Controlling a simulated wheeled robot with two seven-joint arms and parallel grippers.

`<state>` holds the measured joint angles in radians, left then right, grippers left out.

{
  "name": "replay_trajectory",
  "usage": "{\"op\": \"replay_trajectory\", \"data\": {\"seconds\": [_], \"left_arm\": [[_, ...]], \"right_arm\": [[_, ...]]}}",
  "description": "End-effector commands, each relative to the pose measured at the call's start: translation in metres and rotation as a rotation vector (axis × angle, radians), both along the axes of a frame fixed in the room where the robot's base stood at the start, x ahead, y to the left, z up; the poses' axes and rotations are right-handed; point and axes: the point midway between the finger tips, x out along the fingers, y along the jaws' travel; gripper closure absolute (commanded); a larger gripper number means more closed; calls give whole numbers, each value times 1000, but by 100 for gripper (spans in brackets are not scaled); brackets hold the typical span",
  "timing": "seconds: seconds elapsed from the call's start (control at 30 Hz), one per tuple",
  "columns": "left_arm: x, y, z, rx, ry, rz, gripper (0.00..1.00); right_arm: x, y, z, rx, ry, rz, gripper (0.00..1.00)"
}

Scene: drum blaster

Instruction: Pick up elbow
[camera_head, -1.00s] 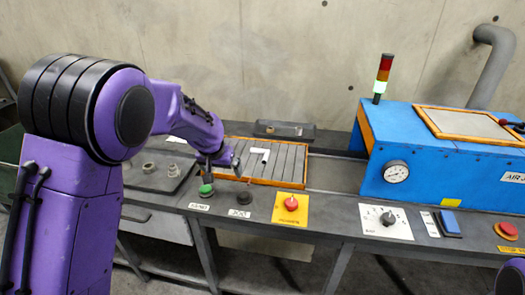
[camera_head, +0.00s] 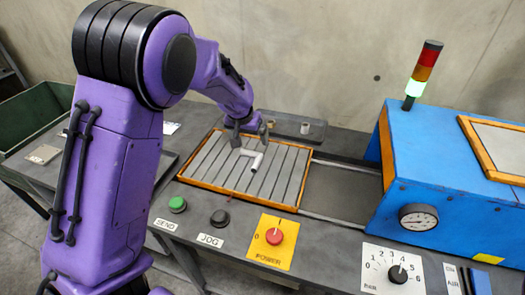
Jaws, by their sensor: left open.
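The elbow (camera_head: 256,160) is a small pale L-shaped piece lying on the slatted, orange-framed tray (camera_head: 205,187). My left gripper (camera_head: 250,136) is open, pointing down at the back part of the tray. Its two dark fingertips are spread just behind the elbow in the picture, with the left one close to the elbow's left end. I cannot tell whether they touch it. Nothing shows between the fingers. My right gripper is not in view.
A blue machine (camera_head: 450,205) with a gauge (camera_head: 418,217) and signal light (camera_head: 423,75) stands at the right. Green (camera_head: 177,204), black (camera_head: 220,217) and red (camera_head: 274,236) controls line the front edge. A dark holder (camera_head: 290,126) lies behind the tray. A green bin (camera_head: 35,120) is at the left.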

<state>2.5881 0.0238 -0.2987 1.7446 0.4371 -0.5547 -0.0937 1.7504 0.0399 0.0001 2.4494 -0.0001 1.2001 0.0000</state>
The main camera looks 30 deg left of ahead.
Motion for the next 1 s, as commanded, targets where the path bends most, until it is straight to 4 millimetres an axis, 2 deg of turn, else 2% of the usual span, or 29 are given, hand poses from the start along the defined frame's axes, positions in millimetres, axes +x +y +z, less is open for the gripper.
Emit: {"op": "replay_trajectory", "data": {"seconds": [0.1, 0.27, 0.5, 0.6, 0.8, 0.93, 0.97, 1.0], "left_arm": [[8, 3, -23, -1, 4, 3, 0], [16, 4, -41, -1, 2, 1, 0], [31, 6, -80, -1, 4, 0, 0], [34, 6, -87, 0, 2, 0, 0], [35, 5, -88, -1, 0, -1, 0], [35, 5, -88, 0, 1, -2, 42], [35, 5, -88, 0, 1, -2, 43], [35, 5, -88, 0, 0, -2, 48]], "right_arm": [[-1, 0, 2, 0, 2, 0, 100], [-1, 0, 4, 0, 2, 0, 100], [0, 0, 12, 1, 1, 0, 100], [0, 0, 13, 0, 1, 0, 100], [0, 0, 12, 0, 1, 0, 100], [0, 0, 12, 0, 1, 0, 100], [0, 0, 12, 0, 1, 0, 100], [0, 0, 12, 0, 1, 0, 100]]}}
